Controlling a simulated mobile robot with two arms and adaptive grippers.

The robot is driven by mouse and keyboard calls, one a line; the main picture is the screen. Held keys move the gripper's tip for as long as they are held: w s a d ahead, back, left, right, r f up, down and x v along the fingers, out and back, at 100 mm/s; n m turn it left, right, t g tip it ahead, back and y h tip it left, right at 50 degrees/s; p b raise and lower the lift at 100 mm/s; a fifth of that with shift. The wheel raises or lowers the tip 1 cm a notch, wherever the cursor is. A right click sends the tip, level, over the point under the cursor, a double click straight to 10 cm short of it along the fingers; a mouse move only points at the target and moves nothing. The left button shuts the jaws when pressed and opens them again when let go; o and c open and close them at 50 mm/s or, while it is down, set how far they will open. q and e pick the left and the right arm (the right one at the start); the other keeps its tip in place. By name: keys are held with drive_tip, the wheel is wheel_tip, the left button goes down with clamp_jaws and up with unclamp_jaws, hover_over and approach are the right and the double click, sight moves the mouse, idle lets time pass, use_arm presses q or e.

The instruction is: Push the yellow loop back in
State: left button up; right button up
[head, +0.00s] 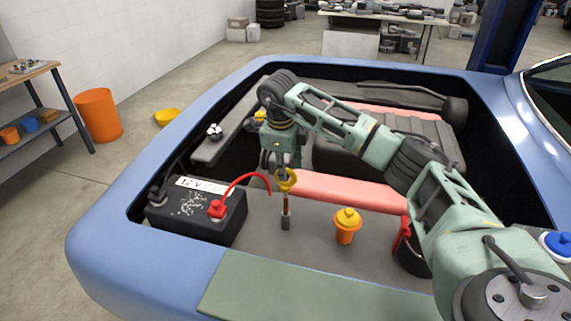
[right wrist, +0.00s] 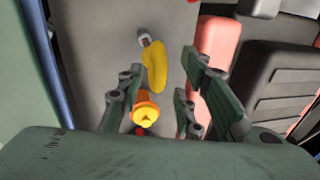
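The yellow loop (head: 285,181) tops a thin upright shaft that stands above a short grey tube (head: 286,221) in the engine bay. A stretch of shaft shows between loop and tube. My right gripper (head: 281,163) is right above the loop, fingers pointing down. In the right wrist view, the loop (right wrist: 155,66) lies just beyond the open fingers (right wrist: 157,88), with the tube end (right wrist: 143,38) past it. The fingers look empty; I cannot tell whether they touch the loop. My left gripper is not in view.
A black battery (head: 195,212) with a red cable (head: 246,178) stands left of the loop. An orange reservoir with a yellow cap (head: 347,225) stands to the right. A pink-red cover (head: 340,190) lies behind. The blue car body (head: 130,255) rims the bay.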

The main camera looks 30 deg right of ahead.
drive_tip(key=shift+f, duration=0.25)
drive_tip(key=shift+r, duration=0.1)
clamp_jaws()
idle(0.4)
